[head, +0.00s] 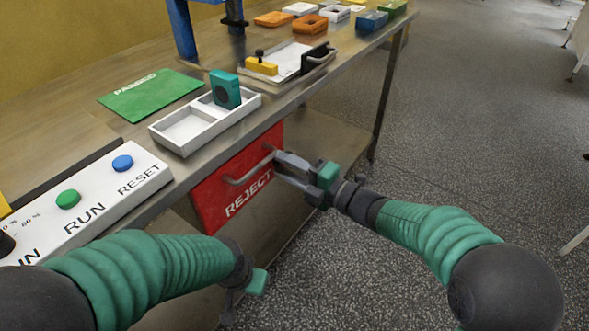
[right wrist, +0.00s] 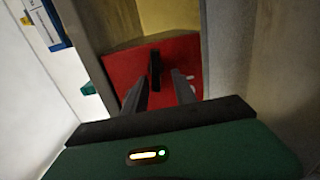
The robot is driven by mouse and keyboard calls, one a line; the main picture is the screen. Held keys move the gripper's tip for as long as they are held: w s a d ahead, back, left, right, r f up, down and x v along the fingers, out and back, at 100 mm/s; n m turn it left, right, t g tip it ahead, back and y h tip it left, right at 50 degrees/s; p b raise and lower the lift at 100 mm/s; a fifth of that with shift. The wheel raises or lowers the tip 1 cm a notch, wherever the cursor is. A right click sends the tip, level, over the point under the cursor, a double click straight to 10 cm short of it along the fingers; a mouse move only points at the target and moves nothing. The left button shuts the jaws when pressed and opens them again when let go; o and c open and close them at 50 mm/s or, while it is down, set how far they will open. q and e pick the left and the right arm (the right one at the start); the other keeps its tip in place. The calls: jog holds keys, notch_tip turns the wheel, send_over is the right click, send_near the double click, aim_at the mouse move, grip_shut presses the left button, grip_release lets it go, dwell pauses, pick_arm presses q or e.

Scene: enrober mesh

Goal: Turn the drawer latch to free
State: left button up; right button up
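The red drawer front (head: 213,196), marked REJECT, is under the bench edge, with a grey bar handle (head: 245,176) across it. My right gripper (head: 277,168) is at the drawer's right end, beside the handle. In the right wrist view its two fingers (right wrist: 160,92) are apart, pointing at the red face (right wrist: 183,58). A dark upright piece (right wrist: 155,70), which looks like the latch, stands between and just beyond the fingertips; contact cannot be told. In the head view the gripper hides the latch. My left gripper (head: 238,300) hangs low at the bottom, its fingers mostly hidden.
Above the drawer, the bench holds a white two-part tray (head: 165,146) with a teal block (head: 225,89), a green PASSED mat (head: 150,101) and a button panel (head: 95,222). The bench edge overhangs close above my right gripper.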

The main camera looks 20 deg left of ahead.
jog(key=p+v, duration=0.4)
jog(key=v, duration=1.2)
jog(key=shift+d, duration=0.4)
jog(key=shift+o, duration=0.9)
jog(key=o, duration=0.7)
jog(key=m+p, duration=0.2)
jog(key=p, duration=0.1)
jog(key=w+r+m+p, duration=0.1)
jog(key=m+p, duration=0.2)
jog(key=p, duration=0.1)
jog(key=r+m+p, duration=0.1)
jog(key=m+p, duration=0.2)
jog(key=shift+w+d+p, duration=0.15)
jog(key=shift+p, duration=0.2)
jog(key=shift+o, duration=0.4)
jog(key=m+p, duration=0.4)
jog(key=m, duration=0.1)
jog(key=m+p, duration=0.3)
jog(key=m, duration=0.2)
jog(key=shift+d+f+m+p, duration=0.1)
jog(key=shift+d+m+p, duration=0.1)
jog(key=shift+m+p, duration=0.2)
jog(key=w+a+b, duration=0.1)
jog(key=w+a, duration=0.2)
jog(key=a, duration=0.5)
jog(key=w+a+m+b, duration=0.1)
jog(key=w+a, duration=0.2)
jog(key=a, duration=0.5)
jog(key=shift+f+m, duration=0.3)
jog(key=shift+f, duration=0.2)
